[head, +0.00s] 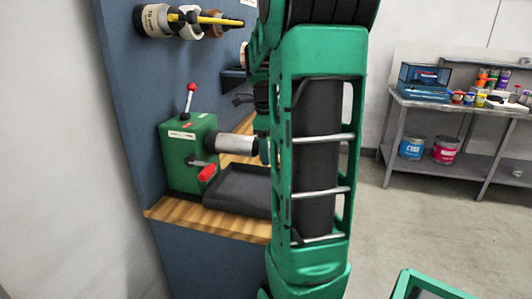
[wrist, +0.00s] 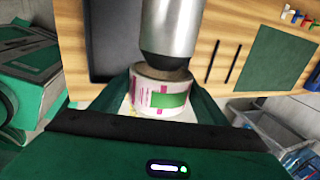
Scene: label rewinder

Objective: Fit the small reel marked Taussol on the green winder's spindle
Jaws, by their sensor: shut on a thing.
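The green winder (head: 188,155) stands on the wooden bench at the left of the head view, with a red-knobbed lever on top and a red crank handle in front. Its thick silver spindle (head: 234,144) points right, toward my arm, and shows in the wrist view (wrist: 170,25) with a dark tip. My gripper (wrist: 158,88) is shut on a small reel (wrist: 158,100) with a white, magenta and green label; its lettering is too small to read. The reel's brown core lies right at the spindle's dark tip; I cannot tell whether they touch. My arm hides the reel in the head view.
A dark tray (head: 240,190) sits on the bench (head: 205,221) below the spindle. Several reels (head: 157,20) hang on a yellow-tipped peg on the blue panel above. A grey workbench (head: 455,105) with cans stands at the right, across clear floor.

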